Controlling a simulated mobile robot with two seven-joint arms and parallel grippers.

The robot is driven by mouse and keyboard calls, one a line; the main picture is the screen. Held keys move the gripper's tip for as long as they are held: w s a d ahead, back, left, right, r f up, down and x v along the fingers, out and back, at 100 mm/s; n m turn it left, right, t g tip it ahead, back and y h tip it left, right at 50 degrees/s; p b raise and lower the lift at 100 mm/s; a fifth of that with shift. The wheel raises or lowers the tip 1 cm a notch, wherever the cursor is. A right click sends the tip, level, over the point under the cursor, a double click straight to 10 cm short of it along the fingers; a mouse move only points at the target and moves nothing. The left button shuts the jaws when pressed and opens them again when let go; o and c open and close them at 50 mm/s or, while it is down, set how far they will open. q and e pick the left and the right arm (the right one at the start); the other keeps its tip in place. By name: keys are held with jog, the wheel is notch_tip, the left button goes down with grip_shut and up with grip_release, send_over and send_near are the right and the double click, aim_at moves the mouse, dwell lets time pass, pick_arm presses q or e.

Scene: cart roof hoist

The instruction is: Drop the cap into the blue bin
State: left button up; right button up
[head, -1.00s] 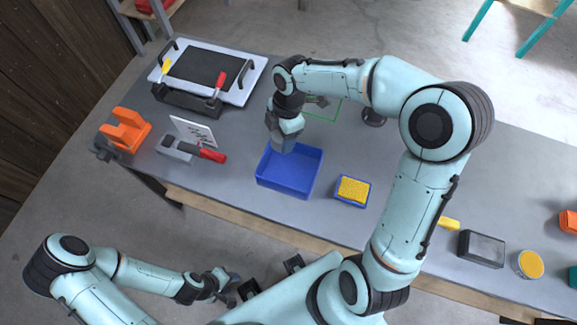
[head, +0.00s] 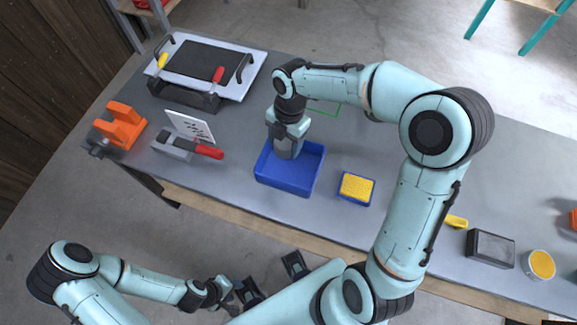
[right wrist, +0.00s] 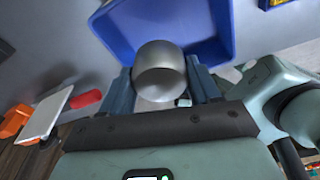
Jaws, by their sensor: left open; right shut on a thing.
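The blue bin (head: 288,188) stands on the grey bench, open at the top; its inside also shows in the right wrist view (right wrist: 125,22). My right gripper (head: 287,152) points down at the far left part of the bin. In the right wrist view it is shut on the cap (right wrist: 160,72), a smooth silver-grey round piece between the two fingers. The cap overlaps the bin's inside in that view; its height against the rim is unclear. In the head view the cap is hidden by the gripper. My left gripper (head: 230,290) is open and empty, off the bench's front edge.
A red-handled tool (head: 207,151), a white card (head: 190,126) and an orange piece (head: 122,125) are to the left. A tray (head: 208,66) is at the back left. A dark box (head: 490,248) is at the right.

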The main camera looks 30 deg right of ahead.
pick_arm(q)
jog(key=shift+f, duration=0.15)
pick_arm(e)
jog(key=shift+f, duration=0.2)
jog(key=o, duration=1.1)
pick_arm(q)
jog(key=shift+w+r+p, duration=0.25)
jog(key=shift+r+p, duration=0.25)
jog(key=shift+r, duration=0.05)
jog(key=shift+w+r+p, duration=0.25)
jog(key=shift+r+p, duration=0.2)
jog(key=shift+r, duration=0.1)
pick_arm(e)
notch_tip(320, 180, up, 13)
jog(key=d, duration=0.1)
jog(key=shift+w+d+r, duration=0.15)
jog(key=shift+w+d, duration=0.25)
jog(key=shift+w, duration=0.05)
